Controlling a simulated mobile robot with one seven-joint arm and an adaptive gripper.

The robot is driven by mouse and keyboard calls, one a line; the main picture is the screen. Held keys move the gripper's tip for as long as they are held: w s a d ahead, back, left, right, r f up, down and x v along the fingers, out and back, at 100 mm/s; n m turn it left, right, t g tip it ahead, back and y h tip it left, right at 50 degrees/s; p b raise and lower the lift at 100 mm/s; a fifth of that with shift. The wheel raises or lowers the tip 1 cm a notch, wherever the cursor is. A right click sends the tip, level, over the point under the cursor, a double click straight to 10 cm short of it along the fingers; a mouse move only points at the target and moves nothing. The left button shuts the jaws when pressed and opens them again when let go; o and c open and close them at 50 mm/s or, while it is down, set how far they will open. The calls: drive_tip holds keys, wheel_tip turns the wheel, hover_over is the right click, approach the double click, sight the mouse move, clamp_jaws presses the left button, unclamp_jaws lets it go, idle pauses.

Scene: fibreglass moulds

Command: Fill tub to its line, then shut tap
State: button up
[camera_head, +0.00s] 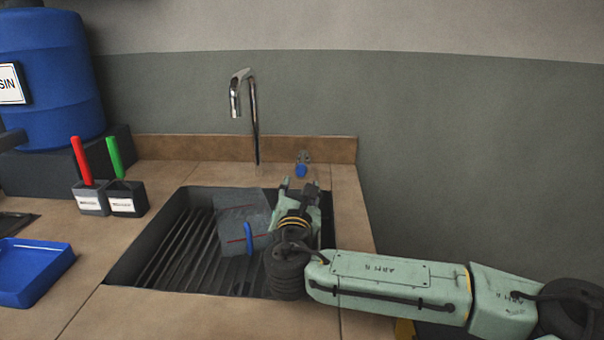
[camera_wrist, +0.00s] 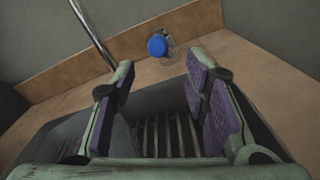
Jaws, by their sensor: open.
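The grey tub (camera_head: 235,222) sits in the sink under the spout (camera_head: 237,92), with a red line on its side and a blue handle (camera_head: 249,238). My arm is close to its right side. I cannot make out any water level in it. No stream shows below the chrome spout. The tap's blue knob (camera_head: 302,171) is on the counter behind the sink; it also shows in the wrist view (camera_wrist: 157,46). My gripper (camera_head: 302,183) is open and empty over the sink's back right. In the wrist view the knob lies beyond and between its fingertips (camera_wrist: 160,76).
The dark sink (camera_head: 150,250) has a ribbed bottom. Left of it stand two small holders with a red-handled (camera_head: 82,160) and a green-handled tool (camera_head: 114,156). A blue tray (camera_head: 32,272) and a blue resin drum (camera_head: 50,75) are farther left. A low backsplash (camera_head: 200,146) runs behind.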

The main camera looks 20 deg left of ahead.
sight(300, 172)
drive_tip(key=x, duration=0.2)
drive_tip(key=p+x, duration=0.1)
drive_tip(key=x, duration=0.2)
drive_tip(key=p+x, duration=0.1)
drive_tip(key=x, duration=0.2)
drive_tip(key=shift+w+a+r, duration=0.1)
drive_tip(key=shift+a+r, duration=0.05)
drive_tip(key=shift+r, duration=0.1)
drive_tip(key=shift+w+a+f+p, duration=0.1)
drive_tip(key=shift+w+p, duration=0.1)
drive_tip(key=shift+w, duration=0.15)
drive_tip(key=shift+w+a+p, duration=0.1)
drive_tip(key=shift+w+p, duration=0.05)
drive_tip(key=shift+w, duration=0.2)
drive_tip(key=shift+c, duration=0.2)
clamp_jaws()
